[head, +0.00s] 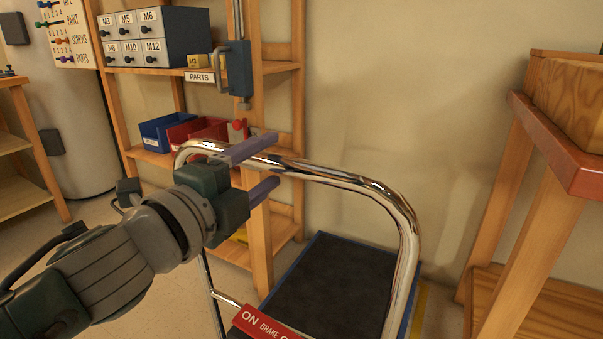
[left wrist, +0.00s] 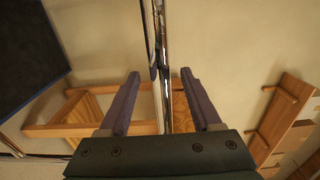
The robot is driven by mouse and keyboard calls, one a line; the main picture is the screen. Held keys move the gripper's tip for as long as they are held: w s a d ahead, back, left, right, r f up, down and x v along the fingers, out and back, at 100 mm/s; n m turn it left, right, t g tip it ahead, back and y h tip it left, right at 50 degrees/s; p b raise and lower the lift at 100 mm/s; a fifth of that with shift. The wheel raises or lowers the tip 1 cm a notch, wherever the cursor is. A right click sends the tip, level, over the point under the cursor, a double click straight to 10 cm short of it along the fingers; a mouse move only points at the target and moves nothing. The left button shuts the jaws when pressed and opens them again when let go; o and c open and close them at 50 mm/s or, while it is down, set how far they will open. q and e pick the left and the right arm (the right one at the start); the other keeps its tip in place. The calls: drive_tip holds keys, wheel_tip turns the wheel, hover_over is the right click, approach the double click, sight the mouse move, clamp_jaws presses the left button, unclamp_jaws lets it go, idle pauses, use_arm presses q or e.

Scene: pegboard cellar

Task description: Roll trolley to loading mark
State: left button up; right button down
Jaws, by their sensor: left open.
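The trolley has a chrome push handle (head: 345,178) and a dark deck (head: 325,275) with a blue edge. A red plate (head: 265,325) low on the handle reads "ON BRAKE" and is cut off by the picture's bottom edge. My left gripper (head: 277,159) is open at the handle's top bar, one finger above it and one below. In the left wrist view the chrome bar (left wrist: 162,60) runs between the two spread fingers, with a gap on each side. The deck also shows there, at upper left (left wrist: 25,55). A yellow strip (head: 419,308) lies on the floor right of the deck. My right gripper is out of view.
A wooden shelf (head: 285,69) behind the handle holds a drawer cabinet (head: 155,38), a blue bin (head: 160,132) and a red bin (head: 195,130). A wooden bench (head: 560,130) stands close at right. Bare wall lies behind the deck.

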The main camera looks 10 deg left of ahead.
use_arm(q)
drive_tip(key=shift+x, duration=0.85)
clamp_jaws()
drive_tip(key=shift+f, duration=0.1)
idle(0.7)
